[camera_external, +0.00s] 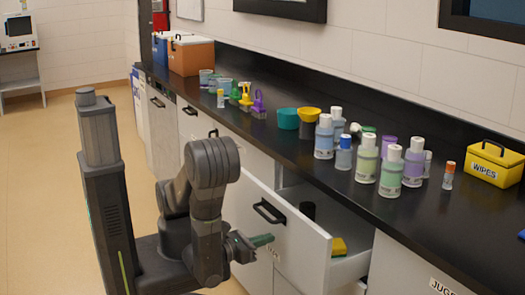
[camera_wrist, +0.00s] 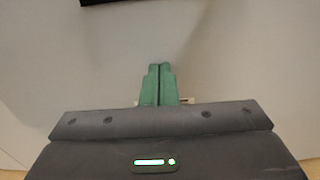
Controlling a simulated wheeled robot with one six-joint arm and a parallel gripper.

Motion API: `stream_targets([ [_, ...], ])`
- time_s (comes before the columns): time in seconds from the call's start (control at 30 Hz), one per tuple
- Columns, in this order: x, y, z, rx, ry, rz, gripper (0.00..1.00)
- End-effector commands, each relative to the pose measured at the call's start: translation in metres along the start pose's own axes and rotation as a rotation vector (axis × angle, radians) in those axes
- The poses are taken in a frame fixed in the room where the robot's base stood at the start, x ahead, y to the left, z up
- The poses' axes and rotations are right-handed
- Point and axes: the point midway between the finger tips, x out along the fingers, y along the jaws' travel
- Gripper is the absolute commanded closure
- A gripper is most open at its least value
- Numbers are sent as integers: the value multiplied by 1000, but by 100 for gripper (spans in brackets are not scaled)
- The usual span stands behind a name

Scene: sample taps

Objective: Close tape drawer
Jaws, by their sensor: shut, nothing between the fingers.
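A white drawer (camera_external: 305,245) under the black counter is pulled open. Its front carries a black handle (camera_external: 268,212), and a black item (camera_external: 307,210) and a yellow item (camera_external: 339,246) lie inside it. A small label (camera_external: 273,253) by my fingers is partly hidden, and I cannot read it. My gripper (camera_external: 270,239) has green fingers, shut and empty, below the handle and in front of the drawer's face. In the wrist view the shut fingers (camera_wrist: 159,66) point at a plain pale surface, with a dark bar (camera_wrist: 100,2) at the top edge. I cannot tell whether they touch it.
The counter (camera_external: 440,225) above holds several bottles (camera_external: 390,170), cups, a yellow wipes box (camera_external: 494,163) and an orange cooler (camera_external: 190,55) at the far end. Other closed cabinet fronts flank the drawer. The floor (camera_external: 50,200) at left is clear.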

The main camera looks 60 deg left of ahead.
Motion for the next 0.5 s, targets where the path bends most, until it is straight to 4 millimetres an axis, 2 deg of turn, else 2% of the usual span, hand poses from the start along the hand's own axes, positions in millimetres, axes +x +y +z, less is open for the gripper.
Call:
stream_targets([
  [0.2, 49, 2, 0, -1, -1, 8, 100],
  [0.5, 109, 1, 1, -2, -2, 6, 100],
])
